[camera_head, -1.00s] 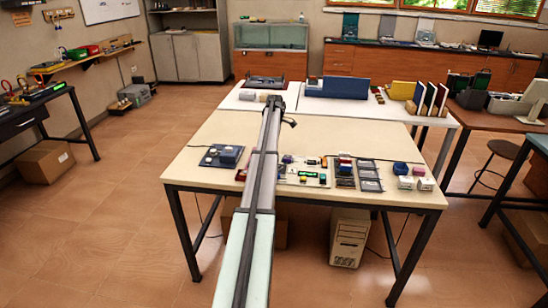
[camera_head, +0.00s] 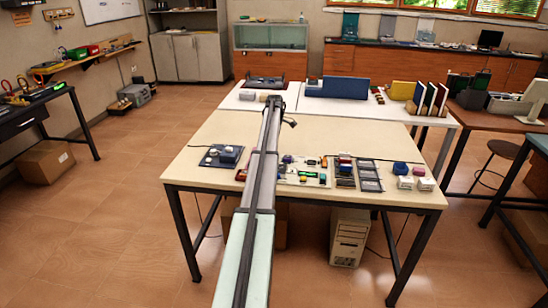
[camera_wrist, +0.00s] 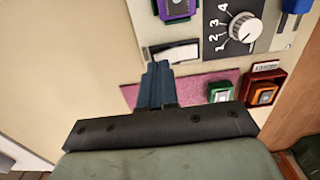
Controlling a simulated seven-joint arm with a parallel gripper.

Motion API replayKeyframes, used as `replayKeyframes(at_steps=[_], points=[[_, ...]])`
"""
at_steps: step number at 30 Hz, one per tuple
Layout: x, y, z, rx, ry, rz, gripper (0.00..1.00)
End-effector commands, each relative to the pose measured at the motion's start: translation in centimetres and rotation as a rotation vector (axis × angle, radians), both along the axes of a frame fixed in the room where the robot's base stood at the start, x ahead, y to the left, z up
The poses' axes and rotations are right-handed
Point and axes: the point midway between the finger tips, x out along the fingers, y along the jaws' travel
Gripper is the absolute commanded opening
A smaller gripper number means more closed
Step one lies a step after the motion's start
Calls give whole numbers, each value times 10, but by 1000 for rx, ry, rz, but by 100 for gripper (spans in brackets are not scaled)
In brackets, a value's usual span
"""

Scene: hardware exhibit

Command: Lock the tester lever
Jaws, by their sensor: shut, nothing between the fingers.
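The tester board (camera_wrist: 197,30) is a pale panel at the top of the wrist view, with a numbered white dial (camera_wrist: 245,27), a purple part (camera_wrist: 177,8) and a blue part (camera_wrist: 297,5) cut by the top edge. I cannot tell which part is the lever. My gripper (camera_wrist: 157,68) has its blue fingers together and empty, just below a black and white piece (camera_wrist: 175,52) on the panel's lower edge. I cannot tell whether they touch it. In the head view the tester board (camera_head: 300,172) lies on the front table, and my arm hides the gripper.
A pink strip (camera_wrist: 195,88), a green button (camera_wrist: 221,91) and a red-cased button (camera_wrist: 264,94) lie close to the fingers. In the head view a dark board (camera_head: 220,156) is left of my arm, and trays (camera_head: 368,176) and small boxes (camera_head: 404,182) are to the right.

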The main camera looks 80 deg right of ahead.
Motion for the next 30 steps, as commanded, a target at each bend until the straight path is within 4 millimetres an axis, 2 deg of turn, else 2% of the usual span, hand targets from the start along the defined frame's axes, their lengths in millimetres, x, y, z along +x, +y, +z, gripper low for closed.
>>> replayKeyframes(at_steps=[30], points=[[0,0,-15,0,0,0,0]])
